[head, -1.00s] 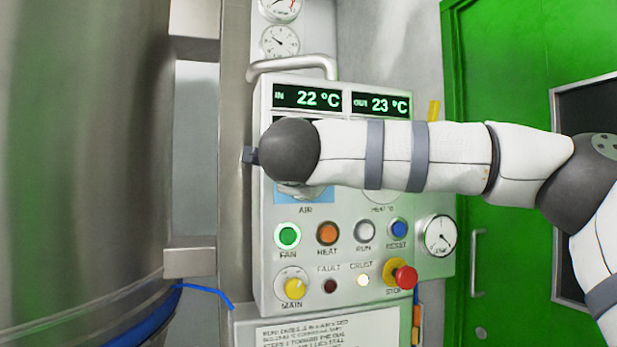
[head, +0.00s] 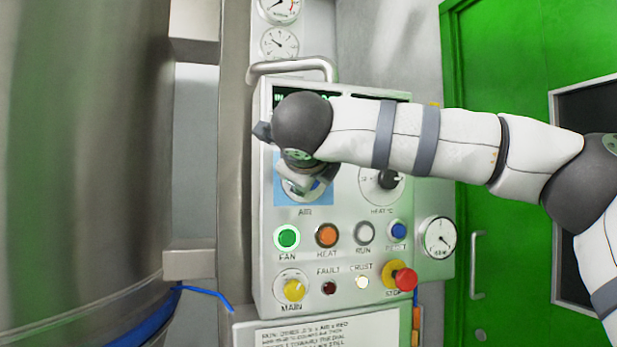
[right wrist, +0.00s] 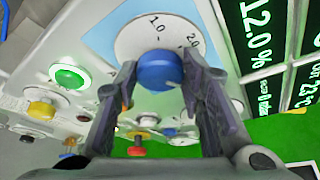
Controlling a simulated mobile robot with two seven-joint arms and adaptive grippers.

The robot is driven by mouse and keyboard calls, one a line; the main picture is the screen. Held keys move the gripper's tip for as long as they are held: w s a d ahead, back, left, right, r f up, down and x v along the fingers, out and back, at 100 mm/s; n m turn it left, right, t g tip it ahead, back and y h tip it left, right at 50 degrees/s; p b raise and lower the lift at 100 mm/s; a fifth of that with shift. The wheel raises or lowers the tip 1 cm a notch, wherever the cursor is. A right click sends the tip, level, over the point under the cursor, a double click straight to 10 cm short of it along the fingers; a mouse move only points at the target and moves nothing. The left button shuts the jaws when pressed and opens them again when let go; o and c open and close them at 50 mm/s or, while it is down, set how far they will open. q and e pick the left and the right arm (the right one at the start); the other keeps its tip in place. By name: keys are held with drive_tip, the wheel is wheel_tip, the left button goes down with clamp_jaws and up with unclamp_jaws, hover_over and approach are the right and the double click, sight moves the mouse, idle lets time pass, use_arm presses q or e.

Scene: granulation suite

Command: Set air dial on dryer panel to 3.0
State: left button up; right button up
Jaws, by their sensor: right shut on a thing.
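The dryer panel (head: 335,282) fills the middle of the head view, with the air dial's blue backing (head: 320,194) above the AIR label. My right arm comes in from the right and covers most of that dial. My right gripper (right wrist: 155,82) is shut on the knob, one finger on each side. The pointer's exact reading cannot be made out. My left gripper is not in view.
Beside the air dial is the black HEAT dial (head: 388,180). Below are the lit green FAN button (head: 287,237), other buttons, the yellow MAIN knob (head: 294,290) and the red STOP button (head: 405,279). A metal handle (head: 290,66) tops the panel; a steel vessel (head: 85,160) stands left.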

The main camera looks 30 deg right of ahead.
drive_tip(key=o, duration=1.1)
drive_tip(key=shift+o, duration=0.2)
drive_tip(key=v, duration=1.2)
